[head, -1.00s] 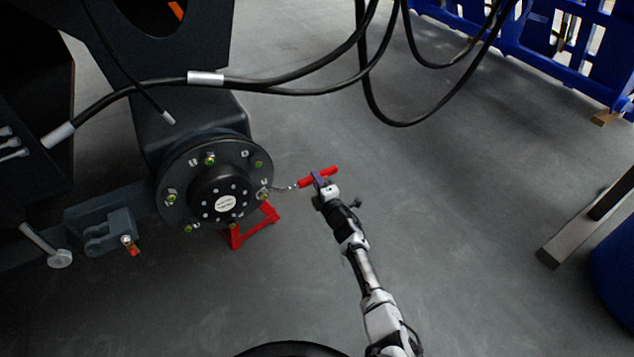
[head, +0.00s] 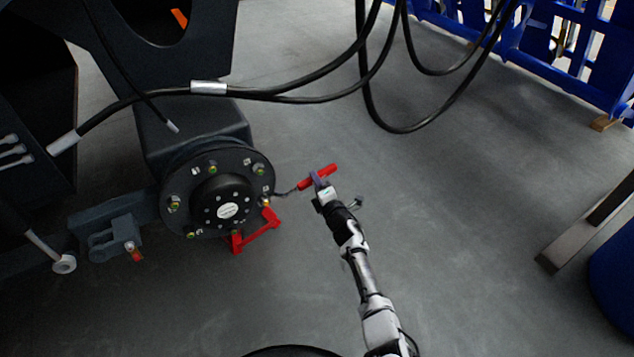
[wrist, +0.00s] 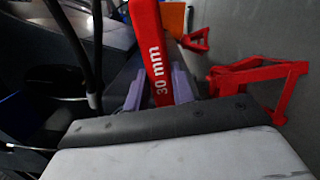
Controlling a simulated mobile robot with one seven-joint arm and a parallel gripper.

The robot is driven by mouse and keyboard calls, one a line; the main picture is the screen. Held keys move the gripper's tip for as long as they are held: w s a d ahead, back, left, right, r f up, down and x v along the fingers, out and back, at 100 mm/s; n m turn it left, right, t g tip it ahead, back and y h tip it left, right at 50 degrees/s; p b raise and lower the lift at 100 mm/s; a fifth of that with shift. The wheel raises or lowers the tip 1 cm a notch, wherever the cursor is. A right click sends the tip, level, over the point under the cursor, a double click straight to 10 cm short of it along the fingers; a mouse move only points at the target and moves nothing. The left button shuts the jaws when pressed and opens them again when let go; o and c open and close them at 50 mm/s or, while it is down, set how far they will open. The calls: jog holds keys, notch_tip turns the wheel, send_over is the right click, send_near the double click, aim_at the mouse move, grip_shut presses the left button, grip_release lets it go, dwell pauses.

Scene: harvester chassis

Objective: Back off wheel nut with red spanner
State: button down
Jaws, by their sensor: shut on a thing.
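The red spanner (head: 318,177) points right and slightly up from the wheel hub (head: 203,222) in the head view. Its thin grey shank runs left to the hub's right rim, by the wheel nut (head: 266,201) there. I cannot tell at this size whether the jaw is fully seated on that nut. My gripper (head: 319,181) is shut on the red handle. In the wrist view the handle (wrist: 154,55), marked "30 mm", stands between the purple fingers of my gripper (wrist: 158,92); the spanner's head is not clear there.
A red stand (head: 257,231) sits on the floor below the hub's right side; it also shows in the wrist view (wrist: 255,80). Black hoses (head: 300,95) hang above. A blue barrier (head: 560,60) stands at back right.

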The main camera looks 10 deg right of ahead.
jog(key=shift+d+r, duration=0.1)
jog(key=shift+r, duration=0.2)
jog(key=shift+s+a+r+n+p, duration=0.1)
jog(key=shift+a+r+n+p, duration=0.15)
jog(key=shift+r+n+p, duration=0.4)
jog(key=shift+s+a+r+n+p, duration=0.1)
jog(key=shift+a+r+n+p, duration=0.15)
jog(key=shift+r+n, duration=0.35)
jog(key=shift+r, duration=0.1)
jog(key=r+n+p, duration=0.1)
jog(key=a+r+n+p, duration=0.1)
jog(key=shift+s+a+r, duration=0.2)
jog(key=shift+a+r, duration=0.1)
